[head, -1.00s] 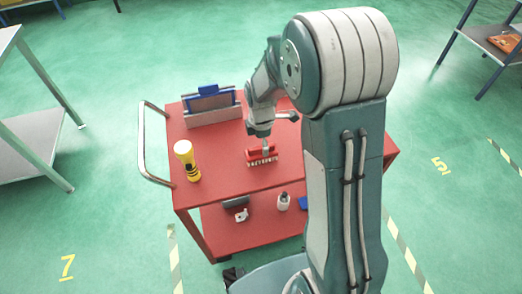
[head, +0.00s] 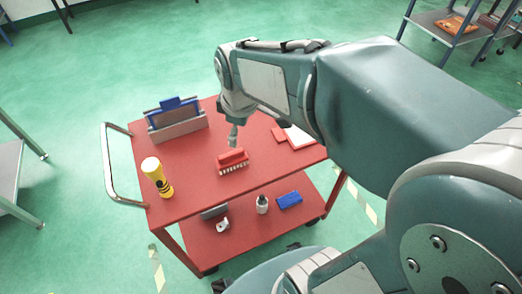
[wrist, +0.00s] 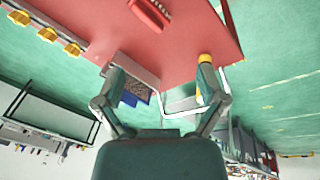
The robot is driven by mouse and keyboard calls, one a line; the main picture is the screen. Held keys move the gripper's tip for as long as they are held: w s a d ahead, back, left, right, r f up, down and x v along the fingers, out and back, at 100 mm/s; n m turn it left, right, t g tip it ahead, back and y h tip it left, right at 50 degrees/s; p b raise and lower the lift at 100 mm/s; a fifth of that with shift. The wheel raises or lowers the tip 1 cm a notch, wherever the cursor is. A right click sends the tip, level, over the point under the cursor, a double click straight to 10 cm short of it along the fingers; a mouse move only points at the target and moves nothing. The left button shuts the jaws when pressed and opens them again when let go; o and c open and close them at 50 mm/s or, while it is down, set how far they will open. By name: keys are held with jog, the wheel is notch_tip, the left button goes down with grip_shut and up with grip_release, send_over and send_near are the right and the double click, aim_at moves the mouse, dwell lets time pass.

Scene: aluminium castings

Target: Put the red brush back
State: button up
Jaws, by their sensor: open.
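The red brush (head: 232,157) lies on the top of the red cart (head: 185,190), its pale bristles along the front side. It also shows at the top edge of the wrist view (wrist: 150,13), partly cut off. My gripper (head: 238,154) is just behind and above the brush in the head view, where its fingers are small and hard to make out. In the wrist view my gripper (wrist: 159,72) has its two fingers spread wide with nothing between them, and the brush is apart from them.
A yellow flashlight (head: 157,177) stands at the cart's left front. A grey holder with a blue panel (head: 176,119) is at the back left. A white sheet (head: 299,137) lies to the right.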

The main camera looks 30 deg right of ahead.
jog(key=s+r+m+t, duration=0.3)
jog(key=s+m, duration=0.6)
jog(key=s, duration=0.3)
jog(key=shift+r+m, duration=0.3)
jog(key=shift+r, duration=0.35)
jog(key=shift+w, duration=0.1)
